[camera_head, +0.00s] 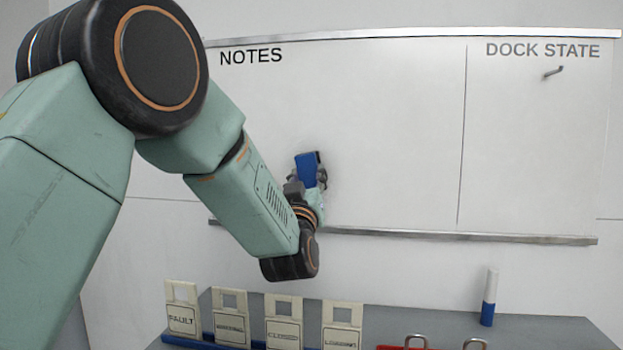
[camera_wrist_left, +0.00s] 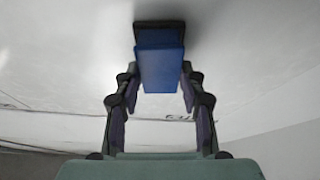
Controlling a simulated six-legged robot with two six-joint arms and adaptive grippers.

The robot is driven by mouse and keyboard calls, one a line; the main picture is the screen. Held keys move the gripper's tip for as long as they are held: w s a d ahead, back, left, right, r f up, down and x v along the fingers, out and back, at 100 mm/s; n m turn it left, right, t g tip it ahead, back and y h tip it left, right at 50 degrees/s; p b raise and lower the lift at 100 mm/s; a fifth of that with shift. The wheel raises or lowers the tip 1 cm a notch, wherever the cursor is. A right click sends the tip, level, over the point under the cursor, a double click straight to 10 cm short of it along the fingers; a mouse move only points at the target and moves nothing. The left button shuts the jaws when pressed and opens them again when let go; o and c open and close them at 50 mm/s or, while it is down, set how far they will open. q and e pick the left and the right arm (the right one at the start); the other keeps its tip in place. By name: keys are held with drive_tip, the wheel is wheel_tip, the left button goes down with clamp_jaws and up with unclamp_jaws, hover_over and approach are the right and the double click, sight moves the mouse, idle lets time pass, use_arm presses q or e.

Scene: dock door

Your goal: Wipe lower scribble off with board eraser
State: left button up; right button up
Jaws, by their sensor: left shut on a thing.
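The whiteboard (camera_head: 390,130) fills the back wall, with NOTES on its left part and DOCK STATE on its right. My left gripper (camera_head: 308,180) is shut on the blue board eraser (camera_head: 305,168), in front of the lower NOTES area. In the left wrist view the eraser (camera_wrist_left: 160,68) sits between both fingers, its dark pad towards the white surface. The pad is at or very near the board; contact is not certain. No scribble shows in the head view; my arm and gripper hide part of the board. My right gripper is out of view.
A metal ledge (camera_head: 450,236) runs under the board. On the grey table (camera_head: 400,315) below stand several label cards (camera_head: 283,330), a blue-and-white marker (camera_head: 489,297) and red padlocks (camera_head: 410,345). A small hook (camera_head: 553,72) is under DOCK STATE. The board right of the eraser is clear.

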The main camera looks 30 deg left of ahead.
use_arm(q)
drive_tip(key=shift+s+d, duration=0.2)
drive_tip(key=shift+s, duration=0.7)
drive_tip(key=shift+s+d+b, duration=0.25)
drive_tip(key=shift+s+d, duration=0.05)
drive_tip(key=shift+s, duration=0.7)
drive_tip(key=shift+s+d+b, duration=0.2)
drive_tip(key=shift+s+d, duration=0.05)
drive_tip(key=shift+s, duration=0.7)
drive_tip(key=s, duration=0.3)
drive_tip(key=shift+d, duration=0.4)
drive_tip(key=shift+w, duration=0.1)
